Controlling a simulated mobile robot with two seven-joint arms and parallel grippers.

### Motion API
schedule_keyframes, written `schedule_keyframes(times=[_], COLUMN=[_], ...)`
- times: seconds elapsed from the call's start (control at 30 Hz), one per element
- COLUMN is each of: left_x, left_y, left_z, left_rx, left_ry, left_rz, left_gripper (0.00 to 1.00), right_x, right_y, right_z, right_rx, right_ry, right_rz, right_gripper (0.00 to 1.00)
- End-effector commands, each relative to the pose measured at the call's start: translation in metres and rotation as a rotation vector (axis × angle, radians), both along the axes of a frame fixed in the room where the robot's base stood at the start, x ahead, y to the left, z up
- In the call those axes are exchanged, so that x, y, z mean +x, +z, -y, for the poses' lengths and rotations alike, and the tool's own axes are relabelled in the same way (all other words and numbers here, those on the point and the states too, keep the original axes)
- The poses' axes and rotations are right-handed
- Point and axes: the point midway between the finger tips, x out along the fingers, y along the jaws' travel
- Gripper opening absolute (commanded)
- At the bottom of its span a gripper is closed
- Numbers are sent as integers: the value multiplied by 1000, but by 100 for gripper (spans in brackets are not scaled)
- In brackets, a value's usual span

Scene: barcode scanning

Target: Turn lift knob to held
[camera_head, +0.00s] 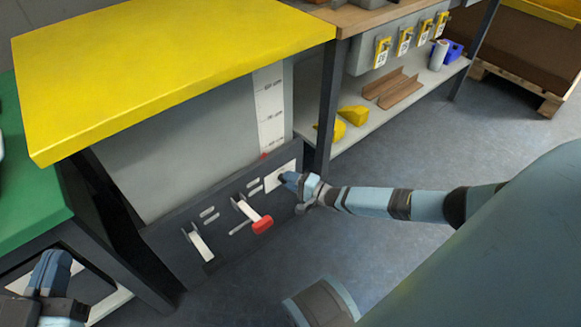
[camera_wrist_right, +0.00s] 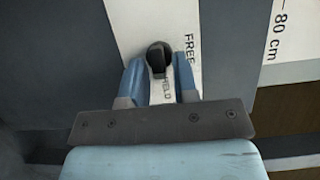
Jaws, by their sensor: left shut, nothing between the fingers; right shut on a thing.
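The lift knob (camera_wrist_right: 157,58) is small and black, on a white plate (camera_wrist_right: 130,15) in the right wrist view. "FREE" is printed to its right and "HELD" just below it, partly covered by a finger. Which label the knob points at is hard to tell. My right gripper (camera_wrist_right: 160,75) is shut on the knob, a blue finger on each side. In the head view my right gripper (camera_head: 288,179) is at the plate's right end on the dark panel (camera_head: 175,255), and hides the knob. My left gripper (camera_head: 52,268) is shut and empty at the lower left.
The dark panel also carries a white lever with a red grip (camera_head: 262,224) and a plain white lever (camera_head: 199,244). Above is a yellow tabletop (camera_head: 170,60). A green bench (camera_head: 25,200) stands left. A shelf with yellow items (camera_head: 353,115) is behind.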

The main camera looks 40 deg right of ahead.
Motion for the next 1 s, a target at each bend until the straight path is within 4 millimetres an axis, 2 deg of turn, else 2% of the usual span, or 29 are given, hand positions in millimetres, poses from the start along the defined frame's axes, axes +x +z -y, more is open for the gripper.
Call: schedule_keyframes(times=[0.03, 0.07, 0.1, 0.57, 0.67, 1.0], left_x=[0, 0, 0, 1, 0, -12], left_y=[0, 0, 0, 3, 7, 1], left_z=[0, 0, 0, 1, 2, 9], left_rx=[-2, -3, -4, -13, -19, -109], left_ry=[1, 1, 1, 1, -2, -11], left_rz=[-1, -1, -1, -8, -25, -193], left_gripper=[0, 0, 0, 0, 0, 0], right_x=[5, 5, 5, -4, -16, -84], right_y=[4, 4, 4, 2, 3, 4], right_z=[-1, -1, -1, 2, 8, 42], right_rx=[5, 5, 5, 0, 0, 2], right_ry=[-3, -2, -2, -1, -1, 0], right_rz=[6, 6, 6, 1, -1, 0], right_gripper=[4, 29, 38, 38, 38, 38])
